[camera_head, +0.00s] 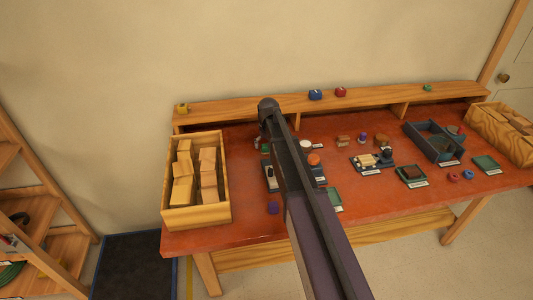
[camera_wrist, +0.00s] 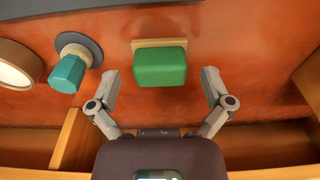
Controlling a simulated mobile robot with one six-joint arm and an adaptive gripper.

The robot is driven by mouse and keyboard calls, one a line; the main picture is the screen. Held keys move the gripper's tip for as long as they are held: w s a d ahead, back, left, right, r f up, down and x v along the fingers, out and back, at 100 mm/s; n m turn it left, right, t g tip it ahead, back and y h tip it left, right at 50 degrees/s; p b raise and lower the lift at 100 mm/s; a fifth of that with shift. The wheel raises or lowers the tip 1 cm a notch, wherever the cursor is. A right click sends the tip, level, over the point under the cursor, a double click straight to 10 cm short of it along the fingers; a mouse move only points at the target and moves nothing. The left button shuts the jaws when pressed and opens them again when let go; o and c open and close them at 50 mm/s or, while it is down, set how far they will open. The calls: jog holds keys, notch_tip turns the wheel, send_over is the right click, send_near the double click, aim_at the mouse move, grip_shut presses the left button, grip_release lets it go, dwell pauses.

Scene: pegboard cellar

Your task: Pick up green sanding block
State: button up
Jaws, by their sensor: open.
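The green sanding block (camera_wrist: 160,67) lies on the red-brown bench top in the wrist view, with a tan strip showing along its far edge. My gripper (camera_wrist: 161,80) is open, with one finger to the left of the block and one to the right. Clear gaps show between both fingers and the block, and nothing is held. I cannot tell for sure which green spot there is this block.
A teal knob (camera_wrist: 68,72) and a round pale-faced thing (camera_wrist: 14,66) stand left of the block. A wooden shelf (camera_head: 237,107) runs along the bench's back. A wooden box of blocks (camera_head: 226,209) is at left, a dark tray (camera_head: 419,145) at right.

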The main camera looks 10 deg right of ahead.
jog(key=shift+f+b, duration=0.35)
jog(key=shift+f, duration=0.3)
jog(key=c, duration=1.1)
